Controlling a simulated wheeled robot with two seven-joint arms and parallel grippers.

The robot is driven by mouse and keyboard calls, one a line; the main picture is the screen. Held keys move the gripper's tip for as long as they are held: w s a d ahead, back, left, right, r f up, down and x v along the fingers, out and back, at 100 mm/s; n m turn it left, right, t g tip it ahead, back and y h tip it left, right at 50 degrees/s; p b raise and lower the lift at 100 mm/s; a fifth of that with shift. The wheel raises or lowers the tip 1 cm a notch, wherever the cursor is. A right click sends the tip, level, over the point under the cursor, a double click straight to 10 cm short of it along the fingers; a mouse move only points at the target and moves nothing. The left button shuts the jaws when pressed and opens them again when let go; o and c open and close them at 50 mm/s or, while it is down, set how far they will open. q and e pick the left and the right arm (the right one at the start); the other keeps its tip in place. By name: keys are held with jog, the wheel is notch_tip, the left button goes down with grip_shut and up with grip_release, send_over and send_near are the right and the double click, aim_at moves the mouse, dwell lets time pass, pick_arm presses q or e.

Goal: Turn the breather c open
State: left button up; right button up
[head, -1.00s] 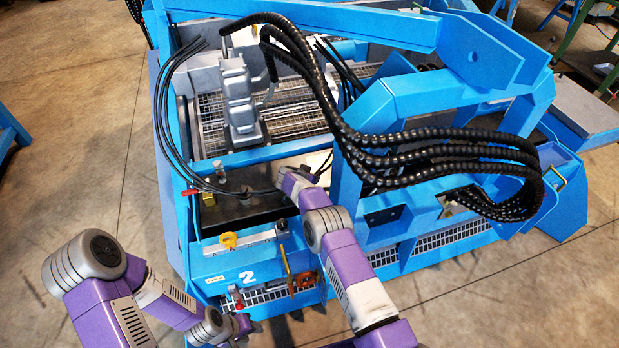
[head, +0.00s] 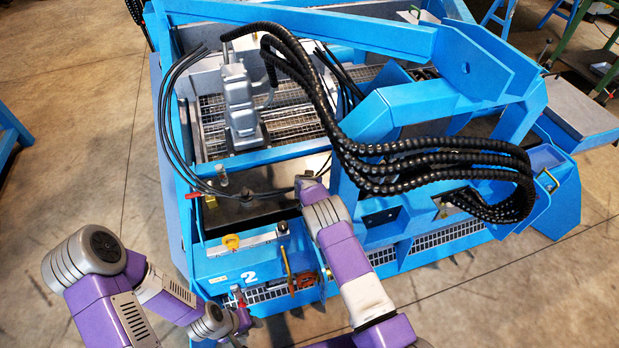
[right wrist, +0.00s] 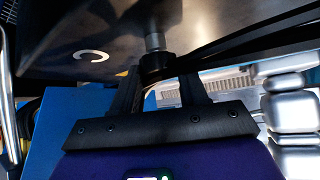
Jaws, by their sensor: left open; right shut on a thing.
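The breather c is a dark round knob (right wrist: 157,66) on a short metal stem in the right wrist view. A white letter C (right wrist: 91,56) is marked on the dark glossy surface beside it. My right gripper (right wrist: 160,84) has one finger on each side of the knob and is shut on it. In the head view my right wrist hides this gripper and the breather. My left gripper (head: 252,322) is open, low in the head view by the machine's front, and is seen small and partly covered by its own wrist.
The blue machine (head: 290,157) fills the middle. Thick black hoses (head: 430,150) arch over its right side, and thin black cables hang near my right wrist. A yellow knob (head: 230,242) and an orange-red part (head: 305,280) sit on the front. Open floor lies left.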

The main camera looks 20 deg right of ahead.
jog(key=shift+d+n+y, duration=0.1)
jog(key=shift+n+y, duration=0.7)
jog(key=shift+n, duration=0.2)
jog(key=o, duration=1.1)
jog(key=shift+c, duration=0.2)
jog(key=shift+s, duration=0.15)
jog(key=shift+s+a+r, duration=0.25)
jog(key=shift+s, duration=0.15)
jog(key=p+v, duration=0.2)
jog(key=v, duration=0.3)
jog(key=shift+w+d+r, duration=0.1)
jog(key=shift+w+d, duration=0.05)
jog(key=shift+v, duration=0.8)
